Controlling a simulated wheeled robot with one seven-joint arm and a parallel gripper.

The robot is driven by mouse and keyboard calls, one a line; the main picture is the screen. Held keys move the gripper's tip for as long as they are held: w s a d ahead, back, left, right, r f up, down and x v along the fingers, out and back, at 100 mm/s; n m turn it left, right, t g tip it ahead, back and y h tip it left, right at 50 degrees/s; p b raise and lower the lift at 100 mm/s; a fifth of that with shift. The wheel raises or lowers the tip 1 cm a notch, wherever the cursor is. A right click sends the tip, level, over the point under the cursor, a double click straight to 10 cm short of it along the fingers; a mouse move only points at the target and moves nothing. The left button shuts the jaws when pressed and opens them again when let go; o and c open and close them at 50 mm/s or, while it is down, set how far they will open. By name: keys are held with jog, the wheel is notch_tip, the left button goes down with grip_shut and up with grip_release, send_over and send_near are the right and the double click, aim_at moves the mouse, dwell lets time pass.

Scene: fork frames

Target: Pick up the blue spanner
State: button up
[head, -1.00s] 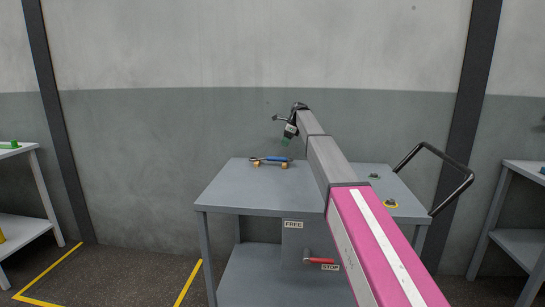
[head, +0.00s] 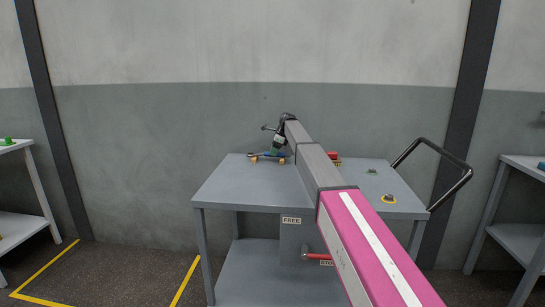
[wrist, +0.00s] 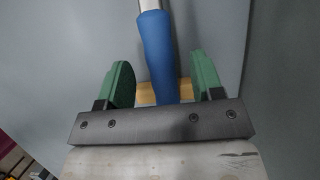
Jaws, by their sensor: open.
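The blue spanner (head: 267,154) lies across small wooden supports near the back left of the grey cart top. In the wrist view its blue handle (wrist: 158,55) runs between the two green fingers of my gripper (wrist: 163,80), with a pale metal part at the top edge. My gripper, which also shows in the head view (head: 275,150), is open, one finger on each side of the handle, with gaps to both. The fingers and the spanner's right end partly overlap in the head view.
The wooden support (wrist: 150,92) shows below the handle. On the cart (head: 235,185) stand a red item (head: 333,156), a green item (head: 372,171) and a yellow-ringed item (head: 389,199) to the right. A red lever (head: 318,256) is on the cart's front. The cart top's left front is bare.

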jog(key=shift+a+f, duration=0.25)
jog(key=shift+f, duration=0.45)
jog(key=shift+f, duration=0.25)
grip_shut()
jog(key=shift+r, duration=0.1)
